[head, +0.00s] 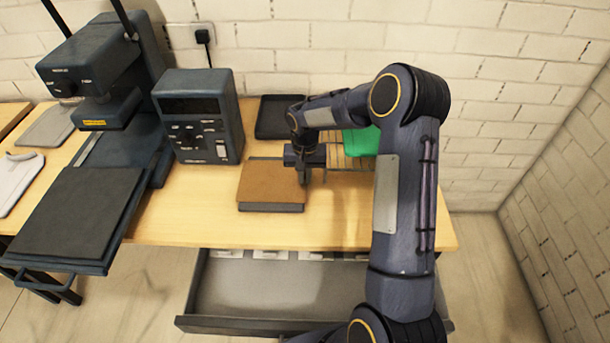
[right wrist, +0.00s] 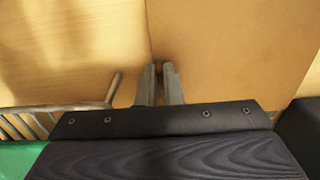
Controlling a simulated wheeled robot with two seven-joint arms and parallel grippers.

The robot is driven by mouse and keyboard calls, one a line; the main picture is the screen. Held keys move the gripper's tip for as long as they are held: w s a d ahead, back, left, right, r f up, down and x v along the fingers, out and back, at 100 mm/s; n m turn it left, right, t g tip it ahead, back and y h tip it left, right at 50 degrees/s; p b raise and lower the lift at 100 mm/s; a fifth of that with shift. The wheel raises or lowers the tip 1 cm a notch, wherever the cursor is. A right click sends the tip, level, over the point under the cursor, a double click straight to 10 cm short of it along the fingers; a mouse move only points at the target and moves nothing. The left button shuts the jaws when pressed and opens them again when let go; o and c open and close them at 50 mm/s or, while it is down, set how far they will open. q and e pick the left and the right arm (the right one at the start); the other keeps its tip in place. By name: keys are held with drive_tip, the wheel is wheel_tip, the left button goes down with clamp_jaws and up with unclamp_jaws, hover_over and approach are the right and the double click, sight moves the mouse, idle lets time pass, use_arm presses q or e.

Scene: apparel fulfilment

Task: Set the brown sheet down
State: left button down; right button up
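The brown sheet (head: 268,180) lies flat over a dark grey block (head: 270,207) on the wooden table, roughly lined up with it. I cannot tell whether a small gap is left between them. My right gripper (head: 304,180) is at the sheet's right edge, pointing down. In the right wrist view the sheet (right wrist: 230,45) fills the right side, and its edge runs to the narrow gap between the nearly closed fingers (right wrist: 160,76). The fingers look shut on that edge; the contact itself is partly hidden. My left gripper is out of view.
A dark control box (head: 198,115) and a press with a dark platen (head: 75,215) stand to the left. A black tray (head: 278,117) lies behind the sheet. A wire rack and green item (head: 360,142) are behind my right arm. An open drawer (head: 270,285) juts out below the table (head: 190,215).

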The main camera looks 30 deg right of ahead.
drive_tip(key=o, duration=0.4)
drive_tip(key=shift+r+p, duration=0.4)
drive_tip(key=shift+r, duration=0.1)
drive_tip(key=s+a+r+n+t+p, duration=0.1)
drive_tip(key=s+r+p, duration=0.25)
drive_tip(key=r, duration=0.65)
drive_tip(key=s+a+r+p, duration=0.1)
drive_tip(key=s+r+p, duration=0.25)
drive_tip(key=r, duration=0.65)
drive_tip(key=s+a+r+n+t+y, duration=0.2)
drive_tip(key=s+a, duration=0.2)
drive_tip(key=s, duration=0.7)
drive_tip(key=s+a+r+n+t+y, duration=0.1)
drive_tip(key=s+a, duration=0.4)
drive_tip(key=s, duration=0.6)
drive_tip(key=shift+a+r+n+t+y, duration=0.3)
drive_tip(key=shift+r+n+t+y, duration=0.1)
drive_tip(key=shift+r+t, duration=0.4)
